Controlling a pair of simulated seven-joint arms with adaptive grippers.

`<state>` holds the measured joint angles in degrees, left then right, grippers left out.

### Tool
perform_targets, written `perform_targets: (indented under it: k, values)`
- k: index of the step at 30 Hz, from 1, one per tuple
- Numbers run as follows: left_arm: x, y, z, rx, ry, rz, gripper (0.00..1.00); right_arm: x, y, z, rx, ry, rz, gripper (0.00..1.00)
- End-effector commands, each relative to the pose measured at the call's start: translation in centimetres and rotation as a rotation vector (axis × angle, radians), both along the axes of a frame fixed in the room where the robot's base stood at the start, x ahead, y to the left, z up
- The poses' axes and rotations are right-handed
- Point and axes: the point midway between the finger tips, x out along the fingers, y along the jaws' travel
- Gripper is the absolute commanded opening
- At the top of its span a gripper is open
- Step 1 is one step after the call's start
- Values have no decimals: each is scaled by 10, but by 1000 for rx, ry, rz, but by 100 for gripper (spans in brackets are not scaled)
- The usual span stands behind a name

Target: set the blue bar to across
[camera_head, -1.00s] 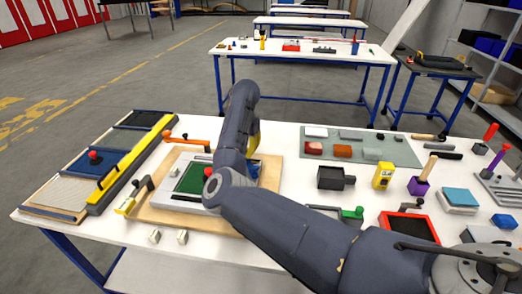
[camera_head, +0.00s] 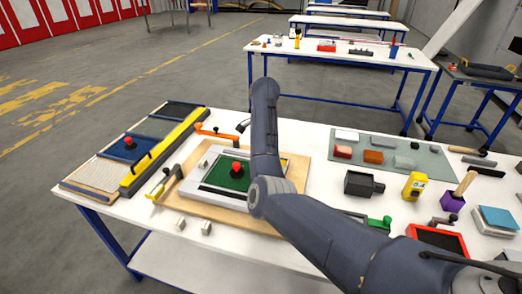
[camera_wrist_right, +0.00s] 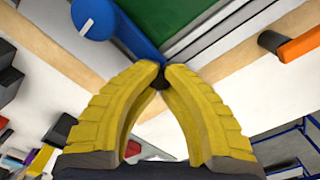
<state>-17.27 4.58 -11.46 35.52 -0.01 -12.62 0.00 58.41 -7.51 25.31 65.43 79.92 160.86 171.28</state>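In the head view my right arm hides the blue bar and most of the gripper. My left gripper is not in view.
The green panel with a red knob (camera_head: 236,169) sits in a light frame on a wooden board (camera_head: 215,212). An orange bar (camera_head: 216,133) lies behind it. A yellow rail (camera_head: 165,150) stands to the left. Small blocks and tools fill the table's right side.

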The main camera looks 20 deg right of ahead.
Motion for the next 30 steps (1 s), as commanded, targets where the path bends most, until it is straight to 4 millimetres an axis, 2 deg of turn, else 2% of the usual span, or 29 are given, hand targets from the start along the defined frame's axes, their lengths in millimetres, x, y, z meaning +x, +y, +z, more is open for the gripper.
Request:
perform_targets:
  k: [11, 12, 21, 30]
  values:
    - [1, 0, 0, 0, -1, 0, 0, 1, 1, 1, 3, -2, -2, 0]
    - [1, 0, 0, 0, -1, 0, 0, 1, 2, 1, 3, -3, -2, 10]
    - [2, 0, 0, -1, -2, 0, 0, 0, 1, 0, 2, -1, -2, 45]
    - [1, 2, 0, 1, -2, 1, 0, 0, 0, 2, 1, -1, -2, 45]
